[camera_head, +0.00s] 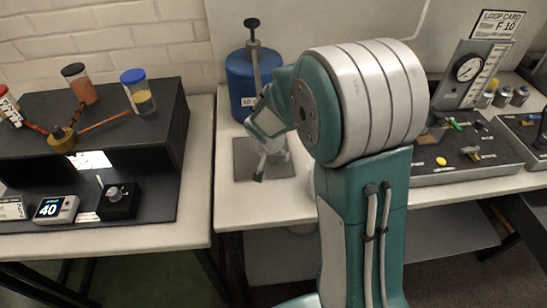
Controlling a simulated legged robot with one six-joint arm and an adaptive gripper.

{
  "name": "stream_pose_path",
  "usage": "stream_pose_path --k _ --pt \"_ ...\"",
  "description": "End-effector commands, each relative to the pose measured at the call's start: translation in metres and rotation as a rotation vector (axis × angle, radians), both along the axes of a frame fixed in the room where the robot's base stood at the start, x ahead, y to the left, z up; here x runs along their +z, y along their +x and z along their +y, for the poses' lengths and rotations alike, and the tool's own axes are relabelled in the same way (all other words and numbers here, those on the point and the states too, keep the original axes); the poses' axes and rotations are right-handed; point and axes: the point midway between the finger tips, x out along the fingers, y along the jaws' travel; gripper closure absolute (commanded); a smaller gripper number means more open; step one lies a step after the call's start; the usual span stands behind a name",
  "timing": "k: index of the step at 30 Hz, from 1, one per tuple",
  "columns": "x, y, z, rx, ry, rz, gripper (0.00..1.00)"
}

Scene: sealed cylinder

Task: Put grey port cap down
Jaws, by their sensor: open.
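My gripper (270,168) is open and points down over a dark grey square mat (247,148) on the light table. One dark fingertip shows low over the mat; the other is hard to make out. I cannot pick out the grey port cap for certain; a small pale grey shape by the fingers blends with the gripper. A blue cylinder (238,85) stands behind the gripper, with a grey stem and black knob (252,23) on top. My arm hides its right side. I cannot tell whether the gripper touches the mat.
A black bench unit (160,145) with coloured-lid jars, a display reading 40 and a small knob box stands at left. A gauge panel (465,75) and a control board (470,165) stand at right. A gap separates the left and middle tables.

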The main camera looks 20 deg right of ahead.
Motion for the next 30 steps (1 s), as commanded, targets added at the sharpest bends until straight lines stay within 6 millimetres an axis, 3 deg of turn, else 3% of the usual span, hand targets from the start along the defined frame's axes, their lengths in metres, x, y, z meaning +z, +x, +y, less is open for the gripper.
stream_pose_path --k 2,7,20,28,30 --pt "0.0 0.0 0.0 0.0 0.0 0.0 0.22" --pt "0.0 0.0 0.0 0.001 -0.001 0.002 0.98" --pt "0.002 0.0 0.0 0.001 -0.001 0.002 1.0" --pt "0.035 0.0 0.0 0.0 0.0 -0.005 1.0" --pt "0.044 -0.01 0.001 0.0 0.0 -0.004 1.0"
